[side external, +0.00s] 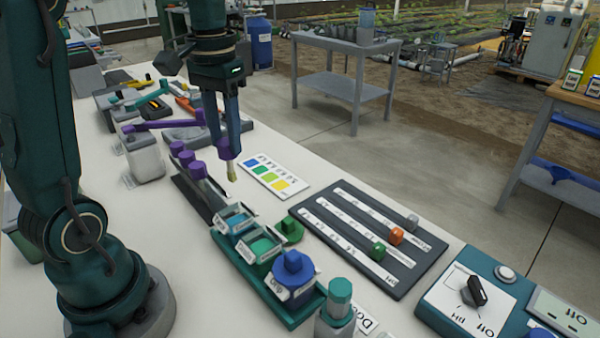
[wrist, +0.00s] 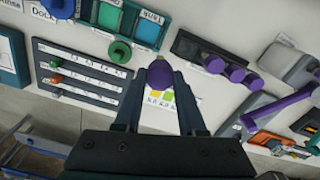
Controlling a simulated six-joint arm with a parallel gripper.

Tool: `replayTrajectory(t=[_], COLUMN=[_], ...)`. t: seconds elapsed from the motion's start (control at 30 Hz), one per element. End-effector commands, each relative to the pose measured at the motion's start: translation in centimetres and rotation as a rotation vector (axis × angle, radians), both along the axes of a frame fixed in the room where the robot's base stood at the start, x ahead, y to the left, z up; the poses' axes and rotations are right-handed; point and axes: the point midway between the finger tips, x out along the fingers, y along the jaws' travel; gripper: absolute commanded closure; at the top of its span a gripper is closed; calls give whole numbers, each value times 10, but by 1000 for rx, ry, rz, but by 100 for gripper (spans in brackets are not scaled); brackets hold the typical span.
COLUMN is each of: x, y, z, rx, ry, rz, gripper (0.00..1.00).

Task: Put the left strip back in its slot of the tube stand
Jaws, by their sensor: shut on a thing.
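My gripper (side external: 228,140) is shut on a strip with a purple head (side external: 227,151) and a pale yellow tip (side external: 231,172) pointing down. In the wrist view the purple head (wrist: 160,75) sits between my gripper's fingertips (wrist: 160,82). The strip is held above the table, apart from the dark tube stand (side external: 217,203), which also shows in the wrist view (wrist: 188,45). Three purple heads (wrist: 235,73) stand in a row in the stand. The stand's end nearest the coloured trays shows no purple head. The slot openings are not clear.
A colour chart (side external: 270,178) lies just beyond the held strip. A green rack (side external: 262,290) with cups and a blue knob stands near the stand's front end. A dark slider board (side external: 400,280) lies to the right. A white jug (side external: 145,155) stands behind left.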

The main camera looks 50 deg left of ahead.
Motion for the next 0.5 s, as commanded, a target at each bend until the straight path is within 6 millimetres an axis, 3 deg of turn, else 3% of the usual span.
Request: replayTrajectory(t=[0.03,0.2,0.5], x=[-4,-15,-22], y=[13,42,54], z=[0,0,-7], rx=[0,0,-1], ry=[0,0,2], rz=[57,184,238], gripper=[100,100,100])
